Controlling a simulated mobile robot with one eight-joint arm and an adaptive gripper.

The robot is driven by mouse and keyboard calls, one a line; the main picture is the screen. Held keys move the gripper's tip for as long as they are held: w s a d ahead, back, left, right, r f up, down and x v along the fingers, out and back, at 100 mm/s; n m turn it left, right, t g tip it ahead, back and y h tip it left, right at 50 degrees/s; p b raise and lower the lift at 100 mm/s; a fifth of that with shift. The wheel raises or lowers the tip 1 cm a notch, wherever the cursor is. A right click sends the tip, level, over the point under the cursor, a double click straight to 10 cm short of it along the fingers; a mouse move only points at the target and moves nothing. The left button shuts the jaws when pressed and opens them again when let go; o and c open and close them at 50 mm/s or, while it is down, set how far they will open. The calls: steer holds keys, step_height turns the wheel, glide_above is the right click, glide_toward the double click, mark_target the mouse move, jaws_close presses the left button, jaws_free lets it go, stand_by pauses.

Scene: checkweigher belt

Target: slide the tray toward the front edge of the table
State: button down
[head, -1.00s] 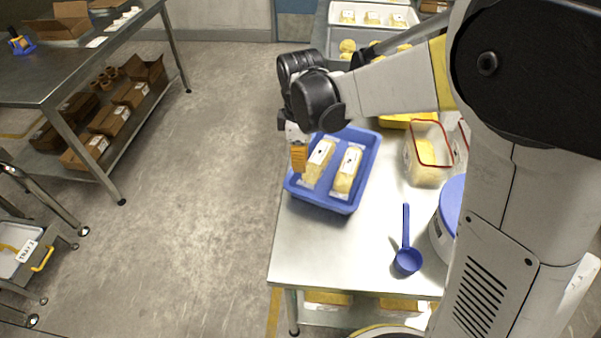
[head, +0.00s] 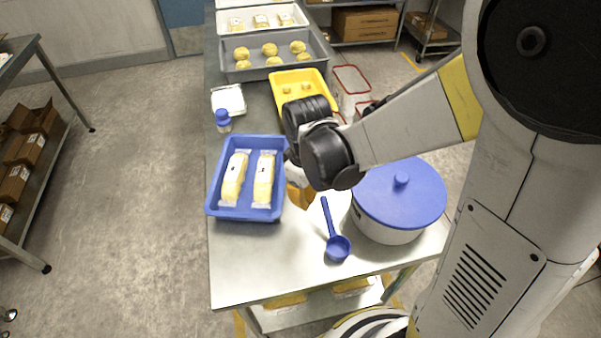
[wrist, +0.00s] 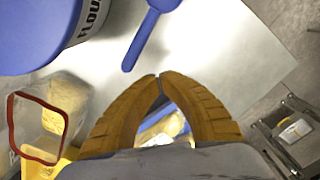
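The blue tray (head: 245,214) lies on the steel table (head: 240,275) along its left edge and holds two wrapped pale-yellow packs (head: 235,178). My gripper (head: 299,197) is just right of the tray in the head view, partly hidden behind my wrist. In the wrist view the two orange fingers of my gripper (wrist: 160,78) meet at their tips, with nothing seen held. Some blue and a yellowish pack show through the gap behind the fingers. I cannot tell whether the fingers touch the tray.
A blue scoop (head: 335,240) and a blue-lidded flour tub (head: 400,200) stand right of my gripper. Behind are a yellow tray (head: 287,112), a red-rimmed clear container (head: 351,79) and a small blue-capped bottle (head: 223,121). The table is bare in front of the tray.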

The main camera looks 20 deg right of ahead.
mark_target(279, 196)
steer(key=f, duration=0.2)
steer(key=f+b, duration=0.2)
steer(key=f, duration=0.1)
steer(key=shift+w+a+f, duration=0.2)
steer(key=shift+w+f, duration=0.05)
steer(key=shift+f, duration=0.05)
steer(key=shift+w+a+r+b, duration=0.2)
steer(key=shift+w+a+b, duration=0.1)
steer(key=shift+w+a, duration=0.55)
steer(key=shift+w+a+r, duration=0.15)
steer(key=shift+w+a, duration=0.15)
steer(key=shift+w, duration=0.15)
steer(key=w+a, duration=0.2)
steer(key=w, duration=0.1)
steer(key=shift+a, duration=0.4)
steer(key=shift+d, duration=0.1)
